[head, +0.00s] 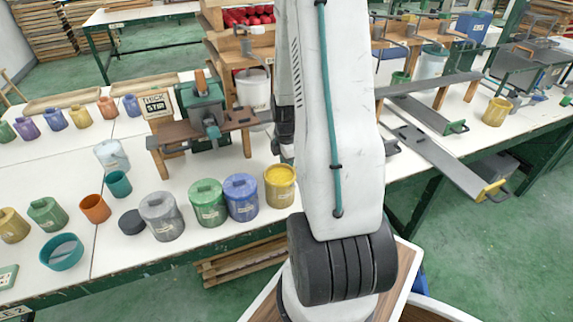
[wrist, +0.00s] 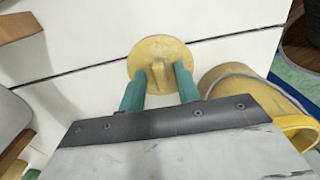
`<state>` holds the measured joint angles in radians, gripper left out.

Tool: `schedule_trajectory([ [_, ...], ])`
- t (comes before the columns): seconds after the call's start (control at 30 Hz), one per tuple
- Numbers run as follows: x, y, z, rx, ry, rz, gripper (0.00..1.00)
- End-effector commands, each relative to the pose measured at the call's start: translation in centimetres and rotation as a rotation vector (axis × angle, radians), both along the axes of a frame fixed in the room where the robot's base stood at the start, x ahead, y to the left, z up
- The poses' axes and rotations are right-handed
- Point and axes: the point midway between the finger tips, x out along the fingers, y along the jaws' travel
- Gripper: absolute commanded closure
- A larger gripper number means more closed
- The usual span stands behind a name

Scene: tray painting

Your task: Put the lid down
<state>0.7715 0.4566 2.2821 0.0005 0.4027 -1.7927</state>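A round yellow lid (wrist: 143,58) with a raised grip bar shows in the wrist view, and it appears to lie flat on the white tabletop. My gripper (wrist: 162,72) has its two teal fingers spread either side of the grip bar, with a gap on each side. The yellow paint pot (wrist: 232,76) is just right of the fingers in the wrist view. In the head view the yellow pot (head: 281,190) stands at the table's front, its top showing yellow. My arm hides the lid and most of my gripper in the head view.
Blue (head: 241,198), green (head: 208,203) and grey (head: 162,217) pots stand left of the yellow pot. A wooden stand with a green device (head: 204,110) is behind.

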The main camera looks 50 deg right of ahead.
Motion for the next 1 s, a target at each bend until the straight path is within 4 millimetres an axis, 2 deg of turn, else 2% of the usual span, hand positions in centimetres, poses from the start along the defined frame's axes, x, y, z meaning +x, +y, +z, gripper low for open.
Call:
schedule_trajectory([
  [0.17,0.0,0.0,0.3,-0.001,-0.001,0.000,0.67],
  [0.27,0.1,0.0,1.3,-0.001,-0.002,0.000,0.67],
  [0.7,0.1,0.0,10.1,-0.003,-0.003,0.000,0.67],
  [0.9,0.1,0.1,12.2,-0.002,-0.001,-0.002,0.67],
  [1.0,0.4,1.4,13.6,-0.006,-0.006,-0.030,0.67],
])
